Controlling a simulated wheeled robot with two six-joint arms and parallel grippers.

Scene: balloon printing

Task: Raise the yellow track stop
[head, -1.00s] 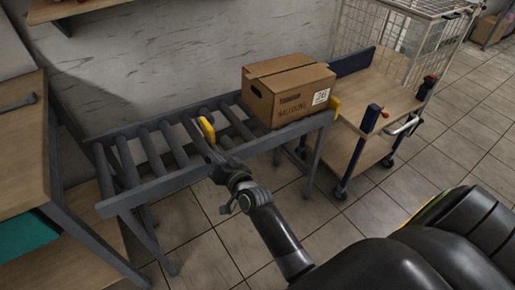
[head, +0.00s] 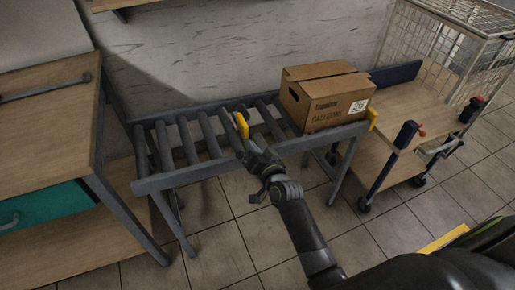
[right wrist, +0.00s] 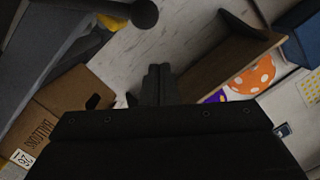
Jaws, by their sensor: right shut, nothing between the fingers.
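A small yellow stop (head: 241,125) stands up among the rollers at the near side of the grey roller track (head: 160,184). A second yellow piece (head: 372,117) sits at the track's right end; I cannot tell for sure which one the task means. My right gripper (head: 250,148) is shut and empty, its tips close beside the middle yellow stop; contact cannot be made out. Its closed fingers (right wrist: 157,84) also show in the right wrist view, with part of a yellow piece (right wrist: 110,22) at the upper left. My left gripper is not in view.
A cardboard balloon box (head: 325,95) sits on the right part of the track. A wooden cart (head: 400,100) with a wire cage (head: 440,45) stands beyond the right end. A wooden bench (head: 45,110) with a teal drawer (head: 45,205) is at the left.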

